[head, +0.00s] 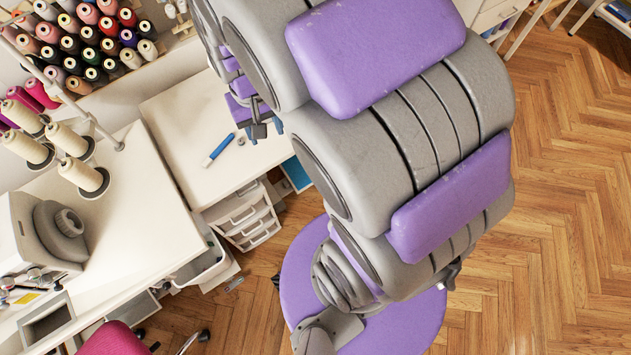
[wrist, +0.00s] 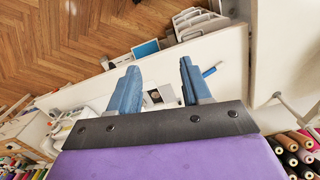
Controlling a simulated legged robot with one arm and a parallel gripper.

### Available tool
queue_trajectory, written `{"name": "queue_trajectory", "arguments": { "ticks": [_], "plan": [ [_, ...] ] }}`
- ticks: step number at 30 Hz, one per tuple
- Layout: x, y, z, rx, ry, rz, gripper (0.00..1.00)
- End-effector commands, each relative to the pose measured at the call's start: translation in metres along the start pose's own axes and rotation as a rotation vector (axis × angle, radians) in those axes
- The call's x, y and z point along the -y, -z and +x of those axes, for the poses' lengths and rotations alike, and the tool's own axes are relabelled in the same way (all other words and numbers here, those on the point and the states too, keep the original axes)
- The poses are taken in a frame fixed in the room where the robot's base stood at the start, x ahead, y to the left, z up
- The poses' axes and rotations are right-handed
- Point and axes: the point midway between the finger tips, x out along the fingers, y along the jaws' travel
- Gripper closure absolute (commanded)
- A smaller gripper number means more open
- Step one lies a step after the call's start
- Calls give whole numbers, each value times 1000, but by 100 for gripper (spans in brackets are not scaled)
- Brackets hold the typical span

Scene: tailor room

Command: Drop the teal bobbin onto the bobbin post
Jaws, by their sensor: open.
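My gripper (wrist: 154,88) is open in the wrist view, its two blue fingers apart, with no object clearly held between them. In the head view my gripper (head: 268,128) is small and partly covered by my arm, over the right part of the white table (head: 185,125). A tiny round grey-blue piece (head: 241,141) lies on that table just left of the gripper; it is too small to tell whether it is the teal bobbin. I cannot make out the bobbin post in either view.
A blue and white marker (head: 218,150) lies on the table; it also shows in the wrist view (wrist: 212,70). Cream thread cones (head: 75,172) stand on the sewing table at left. A rack of thread spools (head: 88,45) stands behind. White drawers (head: 245,222) stand below.

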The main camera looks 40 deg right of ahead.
Motion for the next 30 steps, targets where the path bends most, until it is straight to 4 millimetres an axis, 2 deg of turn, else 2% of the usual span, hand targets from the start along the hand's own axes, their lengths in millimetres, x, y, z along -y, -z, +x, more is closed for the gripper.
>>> {"name": "queue_trajectory", "arguments": {
  "ticks": [1,3,9,15,20,30],
  "plan": [
    [-3,-18,-9,5,4,-14,52],
    [-8,-43,-18,21,6,-39,52],
    [-21,-115,-35,69,10,-114,52],
    [-30,-165,-40,103,9,-174,52],
    [-34,-179,-40,111,5,-194,52],
    [-34,-180,-40,114,5,-195,52]
  ]
}}
